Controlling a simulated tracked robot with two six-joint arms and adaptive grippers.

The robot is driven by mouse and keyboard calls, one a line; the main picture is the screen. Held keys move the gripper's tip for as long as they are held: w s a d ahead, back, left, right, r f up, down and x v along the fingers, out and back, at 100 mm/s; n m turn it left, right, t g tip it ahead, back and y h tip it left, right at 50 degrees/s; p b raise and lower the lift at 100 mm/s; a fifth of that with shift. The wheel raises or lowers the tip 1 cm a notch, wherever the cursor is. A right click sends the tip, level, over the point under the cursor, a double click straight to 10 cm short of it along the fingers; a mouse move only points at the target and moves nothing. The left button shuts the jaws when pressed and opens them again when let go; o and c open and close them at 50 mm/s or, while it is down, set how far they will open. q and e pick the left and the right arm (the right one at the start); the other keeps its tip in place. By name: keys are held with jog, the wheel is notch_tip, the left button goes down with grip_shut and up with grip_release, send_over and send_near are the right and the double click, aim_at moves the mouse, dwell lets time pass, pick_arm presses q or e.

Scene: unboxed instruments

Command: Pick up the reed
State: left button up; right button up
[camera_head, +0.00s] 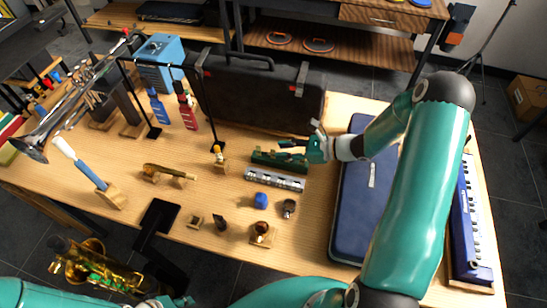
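I cannot make out the reed with certainty. A small green case or holder (262,157) lies on the table right of centre, in front of the big black case, and a reed in it would be too small to tell. My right gripper (288,149) reaches in from the right, directly over the right part of this green holder. Its fingers point left, and whether they are open or touch anything is unclear. My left arm lies low along the bottom edge. Its gripper (180,302) is only partly in view, away from the table objects.
A silver harmonica-like bar (274,180) lies just in front of the green holder. A black case (262,95) stands behind, and a flat navy case (345,215) lies right. Left-centre table is partly clear.

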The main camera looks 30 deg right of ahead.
jog(key=shift+x, duration=0.75)
grip_shut()
pick_arm(q)
jog(key=shift+f, duration=0.2)
pick_arm(e)
jog(key=shift+r, duration=0.15)
